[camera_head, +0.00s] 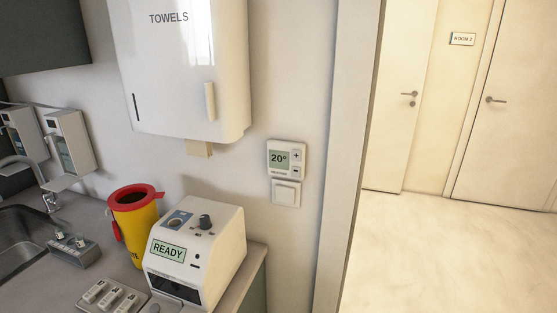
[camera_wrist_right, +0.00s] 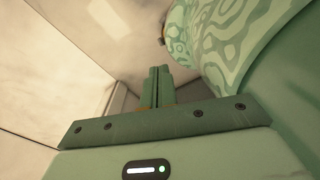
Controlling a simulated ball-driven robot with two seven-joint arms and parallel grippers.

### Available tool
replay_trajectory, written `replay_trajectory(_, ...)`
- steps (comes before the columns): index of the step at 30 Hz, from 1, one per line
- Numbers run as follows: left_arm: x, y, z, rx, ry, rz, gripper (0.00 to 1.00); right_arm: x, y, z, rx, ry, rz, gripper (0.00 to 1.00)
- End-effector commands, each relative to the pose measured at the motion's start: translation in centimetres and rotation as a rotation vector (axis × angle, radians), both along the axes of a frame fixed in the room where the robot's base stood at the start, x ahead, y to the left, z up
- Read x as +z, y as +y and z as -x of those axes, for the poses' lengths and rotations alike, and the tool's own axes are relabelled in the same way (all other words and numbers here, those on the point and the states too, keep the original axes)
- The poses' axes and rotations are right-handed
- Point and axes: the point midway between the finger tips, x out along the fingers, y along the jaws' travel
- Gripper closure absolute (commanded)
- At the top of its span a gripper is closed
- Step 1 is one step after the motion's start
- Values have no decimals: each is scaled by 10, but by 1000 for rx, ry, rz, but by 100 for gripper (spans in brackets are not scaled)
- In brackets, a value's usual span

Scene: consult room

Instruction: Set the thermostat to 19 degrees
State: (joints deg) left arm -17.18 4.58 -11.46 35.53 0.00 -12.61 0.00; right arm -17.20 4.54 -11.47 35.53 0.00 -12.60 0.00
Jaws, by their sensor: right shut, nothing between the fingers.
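The thermostat (camera_head: 286,158) is a small white box on the wall in the head view, to the right of and below the towel dispenser. Its display (camera_head: 279,158) reads 20°. A plus button (camera_head: 296,156) and a minus button (camera_head: 297,172) sit at its right side, one above the other. My right gripper (camera_wrist_right: 157,72) shows in the right wrist view, its two green fingers shut together with nothing between them. Neither gripper shows in the head view, and nothing touches the thermostat.
A white wall switch (camera_head: 286,193) is just below the thermostat. A white device reading READY (camera_head: 211,238) stands on the counter (camera_head: 83,220) below it, beside a yellow bin with a red lid (camera_head: 138,222). The towel dispenser (camera_head: 180,90) juts out above. A doorway opens at right.

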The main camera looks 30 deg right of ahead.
Motion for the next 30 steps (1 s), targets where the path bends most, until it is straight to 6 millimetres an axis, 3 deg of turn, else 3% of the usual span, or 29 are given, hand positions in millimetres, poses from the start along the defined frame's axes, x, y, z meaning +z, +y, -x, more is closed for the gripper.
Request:
replay_trajectory(23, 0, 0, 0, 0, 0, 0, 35, 0, -2, 0, 1, 0, 3, 100)
replay_trajectory(26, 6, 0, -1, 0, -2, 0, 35, 6, -3, -7, 1, -11, 4, 100)
replay_trajectory(30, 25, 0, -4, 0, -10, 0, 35, 27, -5, -39, -7, -60, 5, 100)
